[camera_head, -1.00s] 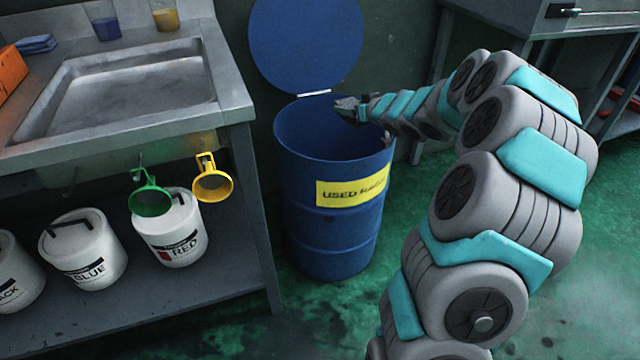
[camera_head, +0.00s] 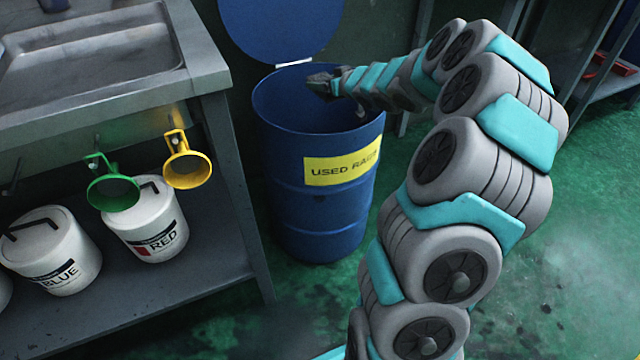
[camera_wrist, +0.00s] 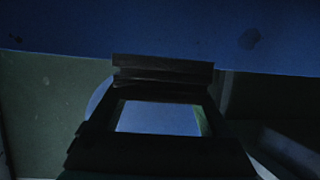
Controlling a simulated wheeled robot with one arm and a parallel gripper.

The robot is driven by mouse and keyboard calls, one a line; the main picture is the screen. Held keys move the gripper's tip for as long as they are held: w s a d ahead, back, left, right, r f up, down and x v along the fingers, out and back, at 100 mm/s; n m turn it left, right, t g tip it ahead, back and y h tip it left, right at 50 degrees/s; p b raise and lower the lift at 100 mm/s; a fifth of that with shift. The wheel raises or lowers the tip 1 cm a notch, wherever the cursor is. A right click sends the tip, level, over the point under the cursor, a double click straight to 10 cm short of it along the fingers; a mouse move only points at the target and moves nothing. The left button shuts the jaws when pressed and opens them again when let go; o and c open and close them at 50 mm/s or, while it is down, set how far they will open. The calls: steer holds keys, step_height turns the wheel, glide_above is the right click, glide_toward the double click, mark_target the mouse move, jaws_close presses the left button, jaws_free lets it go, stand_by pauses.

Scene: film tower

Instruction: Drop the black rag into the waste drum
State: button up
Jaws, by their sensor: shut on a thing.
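The blue waste drum (camera_head: 318,190), labelled USED RAGS, stands beside the sink bench with its round lid (camera_head: 280,22) raised behind it. My gripper (camera_head: 320,84) is over the drum's open mouth, near the back rim. In the wrist view my dark gripper (camera_wrist: 162,72) is shut, with a blue surface beyond its tips. It grips something dark, taken to be the black rag, but the rag's outline cannot be told from the dark jaws in either view. The drum's inside is in shadow and its bottom is hidden.
The steel sink bench (camera_head: 205,70) stands left of the drum. A green funnel (camera_head: 113,192) and a yellow funnel (camera_head: 187,170) hang from its front, above white tubs (camera_head: 150,225) on the lower shelf. Wet green floor (camera_head: 560,240) is open at right.

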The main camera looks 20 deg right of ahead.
steer(key=shift+f, duration=0.45)
steer(key=shift+r, duration=0.1)
steer(key=o, duration=1.2)
steer(key=shift+c, duration=0.2)
step_height(320, 180, up, 4)
steer(key=shift+d+r+p, duration=0.1)
steer(key=shift+p, duration=1.05)
steer(key=s+a+b, duration=0.1)
steer(key=s+a, duration=0.1)
steer(key=s, duration=0.5)
steer(key=s+a, duration=0.2)
steer(key=s, duration=0.6)
steer(key=shift+s+a+r+b, duration=0.2)
steer(key=shift+a+r+b, duration=0.1)
steer(key=shift+r+b, duration=0.1)
steer(key=shift+s, duration=0.1)
